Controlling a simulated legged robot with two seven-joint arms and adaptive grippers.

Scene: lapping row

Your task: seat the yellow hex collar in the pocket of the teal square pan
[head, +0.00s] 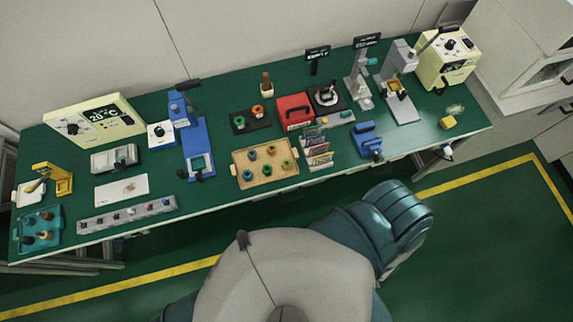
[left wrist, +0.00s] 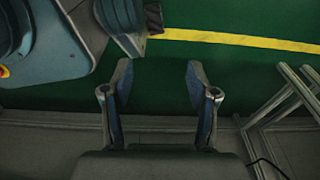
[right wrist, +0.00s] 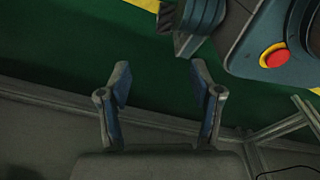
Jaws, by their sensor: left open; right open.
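I cannot tell for sure which is the pan, and no pocket is clear. No yellow hex collar can be picked out with certainty; a small yellow piece (head: 447,122) lies near the right end. My left gripper (left wrist: 158,74) shows open and empty in the left wrist view. My right gripper (right wrist: 159,76) shows open and empty in the right wrist view. Neither gripper shows in the head view.
The long green table (head: 215,208) is crowded. A tan tray (head: 239,179) holds several coloured round pieces. A red box (head: 294,111), presses and a cream meter (head: 92,121) stand behind. Green floor with a yellow line (head: 455,183) is open in front.

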